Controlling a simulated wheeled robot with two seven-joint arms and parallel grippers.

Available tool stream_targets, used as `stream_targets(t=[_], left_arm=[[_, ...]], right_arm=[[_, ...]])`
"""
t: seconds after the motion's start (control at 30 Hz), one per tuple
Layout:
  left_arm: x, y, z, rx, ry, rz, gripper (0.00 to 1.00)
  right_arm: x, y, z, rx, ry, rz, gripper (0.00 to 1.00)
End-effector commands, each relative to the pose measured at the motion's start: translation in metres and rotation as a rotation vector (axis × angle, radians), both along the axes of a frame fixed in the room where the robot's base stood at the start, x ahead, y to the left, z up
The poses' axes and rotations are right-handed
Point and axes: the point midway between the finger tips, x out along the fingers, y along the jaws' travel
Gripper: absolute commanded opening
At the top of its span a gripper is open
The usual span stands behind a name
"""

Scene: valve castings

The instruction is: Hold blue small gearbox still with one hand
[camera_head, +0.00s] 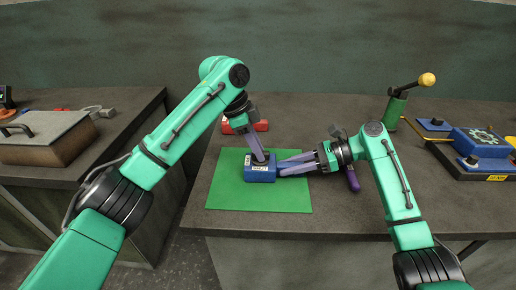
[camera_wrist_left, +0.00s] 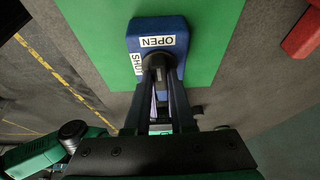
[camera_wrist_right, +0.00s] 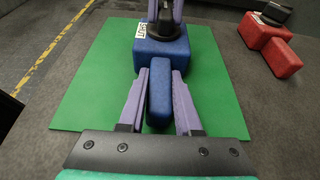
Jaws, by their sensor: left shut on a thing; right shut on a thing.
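The blue small gearbox (camera_head: 262,174) sits on the green mat (camera_head: 230,196). It also shows in the left wrist view (camera_wrist_left: 145,28), with white OPEN and SHUT labels, and in the right wrist view (camera_wrist_right: 150,55). My left gripper (camera_head: 259,157) comes down from above and is shut on the dark knob (camera_wrist_left: 158,62) on the gearbox's top; the fingers partly hide it. My right gripper (camera_head: 281,167) reaches in from the right, low over the mat. Its purple fingers are shut on the blue block (camera_wrist_right: 159,92) that sticks out of the gearbox's side.
A red part (camera_head: 261,126) with a dark top stands behind the mat. At the right are a green post with a yellow-knobbed lever (camera_head: 398,105) and a larger blue gearbox (camera_head: 478,146). A brown box (camera_head: 40,140) is on the left bench. The mat's front is clear.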

Motion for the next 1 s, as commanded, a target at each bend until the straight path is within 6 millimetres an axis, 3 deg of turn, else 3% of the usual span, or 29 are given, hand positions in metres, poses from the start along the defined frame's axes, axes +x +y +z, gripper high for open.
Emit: stream_targets(t=[0.37, 1.0], left_arm=[[-0.0008, -0.0001, 0.0004, 0.000, -0.003, 0.221, 0.00], [-0.0034, -0.0022, 0.0013, 0.000, -0.002, 0.825, 0.00]], right_arm=[[-0.0008, 0.0012, 0.0022, 0.003, -0.004, 0.006, 0.00], [-0.0015, 0.0017, 0.0019, 0.003, -0.003, 0.009, 0.00]])
